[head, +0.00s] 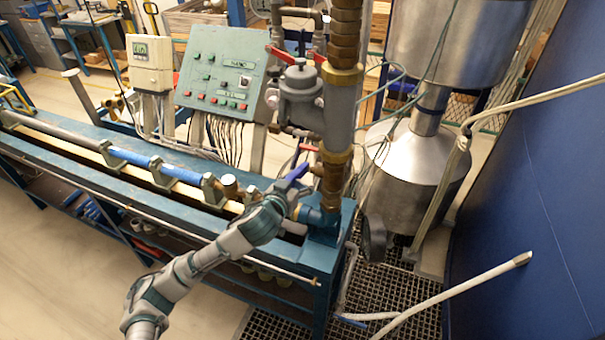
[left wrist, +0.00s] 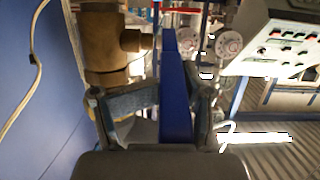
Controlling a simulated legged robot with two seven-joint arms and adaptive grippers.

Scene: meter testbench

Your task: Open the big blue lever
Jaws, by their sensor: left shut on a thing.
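The big blue lever (head: 297,172) sits at the brass valve on the pipe at the bench's right end. In the left wrist view the lever (left wrist: 175,95) runs upright between my fingers, its near end hidden by the gripper body. My left gripper (head: 285,194) reaches it from the front left in the head view. In the left wrist view the left gripper (left wrist: 160,105) is shut on the lever. The brass valve body (left wrist: 103,42) stands just left of the lever there. My right gripper is not in view.
A green control panel (head: 218,80) and a grey meter box (head: 150,62) stand behind the bench (head: 130,165). A steel tank (head: 415,170) and a blue wall (head: 530,190) are on the right. Red handles (head: 280,54) sit higher on the pipes. A pale pole (head: 455,290) crosses the lower right.

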